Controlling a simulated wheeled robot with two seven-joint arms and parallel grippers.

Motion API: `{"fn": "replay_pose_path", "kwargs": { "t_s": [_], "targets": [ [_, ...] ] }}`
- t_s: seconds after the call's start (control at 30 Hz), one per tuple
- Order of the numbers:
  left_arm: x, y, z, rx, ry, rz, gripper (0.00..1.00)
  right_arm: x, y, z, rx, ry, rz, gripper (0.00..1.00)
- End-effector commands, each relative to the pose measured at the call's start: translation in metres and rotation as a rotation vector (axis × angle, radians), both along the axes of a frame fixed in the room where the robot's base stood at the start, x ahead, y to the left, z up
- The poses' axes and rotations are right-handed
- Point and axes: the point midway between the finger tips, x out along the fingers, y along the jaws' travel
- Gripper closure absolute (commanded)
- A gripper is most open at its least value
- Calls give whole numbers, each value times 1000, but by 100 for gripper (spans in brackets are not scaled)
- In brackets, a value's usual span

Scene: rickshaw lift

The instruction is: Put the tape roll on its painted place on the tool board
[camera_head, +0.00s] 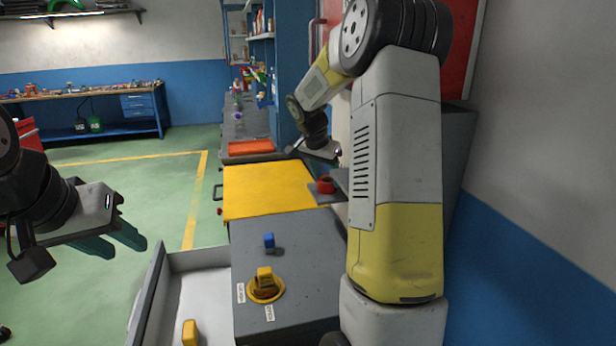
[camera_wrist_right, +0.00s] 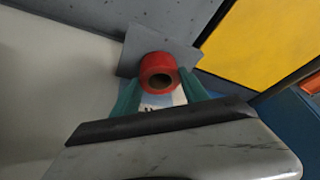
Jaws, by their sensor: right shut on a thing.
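The red tape roll (camera_head: 326,184) is on or just over a small grey plate (camera_head: 342,177) right of the yellow top. In the right wrist view the roll (camera_wrist_right: 158,70) sits between the teal fingertips of my right gripper (camera_wrist_right: 160,80), which is shut on it, against the grey plate (camera_wrist_right: 132,48). A pale label shows between the fingers. In the head view my right arm hides much of that area. My left gripper (camera_head: 128,247) is open and empty over the floor at far left. I cannot make out a painted place for the roll.
The yellow top (camera_head: 262,190) is clear. An open drawer (camera_head: 155,290) holds another yellow block. A red panel (camera_head: 466,60) is partly behind my right arm.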

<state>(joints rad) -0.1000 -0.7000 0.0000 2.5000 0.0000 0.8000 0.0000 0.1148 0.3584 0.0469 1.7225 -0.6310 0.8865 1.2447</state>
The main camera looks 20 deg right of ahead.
Motion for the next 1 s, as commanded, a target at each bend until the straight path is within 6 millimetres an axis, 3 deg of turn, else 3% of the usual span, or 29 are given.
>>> {"fn": "replay_pose_path", "kwargs": {
  "t_s": [0.27,0.3,0.4,0.77,1.0],
  "targets": [
    [0,0,0,0,0,0,64,0,0,-2,0,-2,-1,88],
    [0,0,0,0,0,0,64,0,0,-2,0,-2,-1,46],
    [0,0,0,0,0,0,64,0,0,-2,0,-2,-1,26],
    [0,0,0,0,0,0,64,0,0,1,0,-2,-1,26],
    [0,0,0,0,0,0,64,-6,12,34,1,-6,0,26]
  ]
}}
